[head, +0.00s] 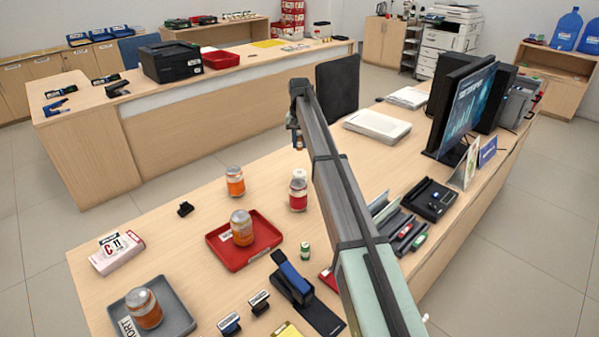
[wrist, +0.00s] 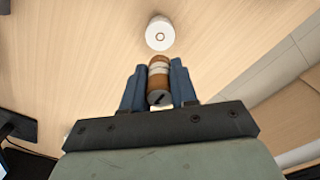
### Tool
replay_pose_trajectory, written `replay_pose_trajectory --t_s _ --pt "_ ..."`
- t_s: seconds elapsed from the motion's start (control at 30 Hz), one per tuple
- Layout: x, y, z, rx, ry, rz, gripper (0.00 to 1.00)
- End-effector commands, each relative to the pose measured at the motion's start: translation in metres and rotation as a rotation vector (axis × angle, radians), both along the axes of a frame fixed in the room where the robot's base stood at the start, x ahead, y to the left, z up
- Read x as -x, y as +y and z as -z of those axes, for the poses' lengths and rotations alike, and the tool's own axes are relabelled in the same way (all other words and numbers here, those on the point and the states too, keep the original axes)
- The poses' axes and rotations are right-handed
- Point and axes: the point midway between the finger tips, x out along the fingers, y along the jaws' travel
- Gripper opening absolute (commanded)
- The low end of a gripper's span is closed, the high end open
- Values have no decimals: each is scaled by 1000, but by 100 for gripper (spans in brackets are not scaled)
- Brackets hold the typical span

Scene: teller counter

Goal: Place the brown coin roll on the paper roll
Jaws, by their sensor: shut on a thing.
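My gripper (wrist: 158,88) is shut on the brown coin roll (wrist: 159,83), which has a pale band and sits between the two blue fingers. In the head view my gripper (head: 296,128) is raised over the counter, with the coin roll (head: 299,144) partly visible below it. The white paper roll (wrist: 159,34) stands on the wood counter, showing a round top with a small hole; the coin roll is apart from it. In the head view the paper roll (head: 300,174) shows only its top part, behind a red jar.
The red jar (head: 298,196) and an orange jar (head: 235,181) stand near the paper roll. A red tray (head: 231,262) holds another jar, and a small green roll (head: 305,250) stands nearby. A monitor (head: 466,108) and a white book (head: 377,125) are to the right.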

Motion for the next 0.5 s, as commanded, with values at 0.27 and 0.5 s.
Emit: replay_pose_trajectory --t_s 0.27,0.5 --pt "1 0 35 0 1 -1 0" --pt "0 0 64 0 0 -1 0"
